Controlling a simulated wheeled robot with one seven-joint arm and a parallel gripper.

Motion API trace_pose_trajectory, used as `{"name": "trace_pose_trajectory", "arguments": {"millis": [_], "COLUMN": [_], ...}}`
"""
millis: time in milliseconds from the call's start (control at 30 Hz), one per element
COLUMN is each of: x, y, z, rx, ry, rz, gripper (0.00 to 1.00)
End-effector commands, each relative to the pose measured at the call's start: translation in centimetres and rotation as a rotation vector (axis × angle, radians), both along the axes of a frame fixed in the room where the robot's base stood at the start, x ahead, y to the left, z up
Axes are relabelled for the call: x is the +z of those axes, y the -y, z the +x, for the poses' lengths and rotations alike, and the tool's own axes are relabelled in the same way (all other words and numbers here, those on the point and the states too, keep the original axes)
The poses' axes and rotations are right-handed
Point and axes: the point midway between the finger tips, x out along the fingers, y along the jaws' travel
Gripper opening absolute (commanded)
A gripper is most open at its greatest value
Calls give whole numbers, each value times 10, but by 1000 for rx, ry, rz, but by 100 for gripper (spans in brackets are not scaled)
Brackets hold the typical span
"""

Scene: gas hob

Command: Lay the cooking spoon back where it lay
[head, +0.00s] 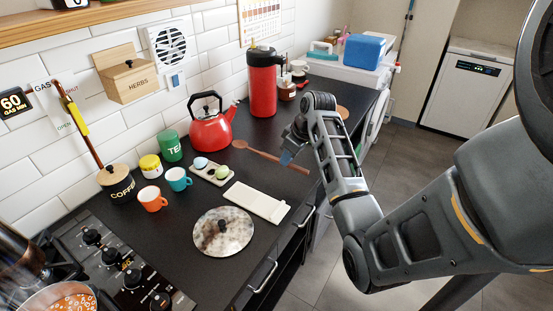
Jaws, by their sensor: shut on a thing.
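The brown wooden cooking spoon (262,153) is behind the white tray on the black worktop (330,102). Its bowl points left towards the red kettle and its handle runs right to the worktop's front edge. My gripper (287,158) is shut on the spoon's handle, reaching it from above. The fingertips are small and partly hidden by my wrist. I cannot tell whether the spoon touches the worktop or is slightly above it. A long cream-white tray (257,201) lies empty nearer the front.
The red kettle (211,130) and red flask (262,85) stand behind the spoon. An egg holder (200,172), orange cup (152,199), teal cup (178,180) and round lid (222,232) lie left and nearer. The hob (105,255) with a pan (70,300) is at lower left.

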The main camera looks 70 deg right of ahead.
Motion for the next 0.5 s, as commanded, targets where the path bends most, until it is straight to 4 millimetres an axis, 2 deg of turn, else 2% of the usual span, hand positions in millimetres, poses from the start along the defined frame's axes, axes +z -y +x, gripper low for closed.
{"name": "trace_pose_trajectory", "arguments": {"millis": [500], "x": [-24], "y": [-1], "z": [-3], "rx": [11], "ry": [5], "rz": [-1], "gripper": [0]}}
